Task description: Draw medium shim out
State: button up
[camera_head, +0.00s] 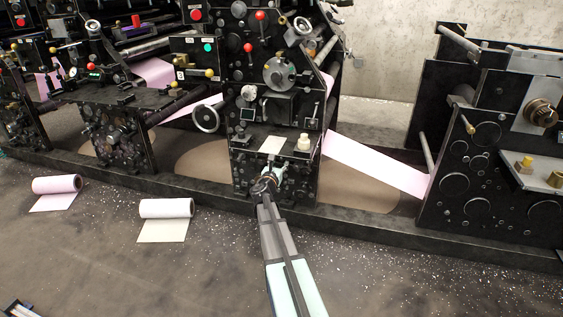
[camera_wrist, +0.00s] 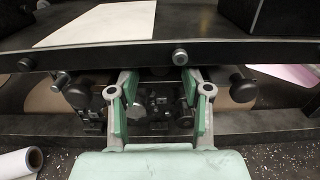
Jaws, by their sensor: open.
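My gripper (camera_head: 268,181) is at the front of the middle black machine, just below its ledge. In the wrist view my gripper (camera_wrist: 161,88) is open, its green-padded fingers apart and pointing at the machine. Small dark and grey metal parts (camera_wrist: 155,108) show in the gap beyond the fingers; I cannot tell whether the fingers touch any of them. No piece is clearly recognisable as the medium shim. Dark round knobs (camera_wrist: 243,88) stick out on both sides of the fingers, under the ledge.
The dark ledge (camera_wrist: 222,50) runs just above my fingers and carries a white sheet (camera_wrist: 100,24). A cream block (camera_head: 303,143) stands on the machine. Paper rolls (camera_head: 166,208) lie on the speckled floor at left. A low dark rail (camera_head: 400,232) runs along the machines.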

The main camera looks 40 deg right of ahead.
jog(key=shift+x, duration=1.6)
grip_shut()
jog(key=shift+v, duration=2.5)
jog(key=shift+s, duration=0.1)
grip_release()
jog(key=shift+a, duration=0.1)
jog(key=v, duration=1.2)
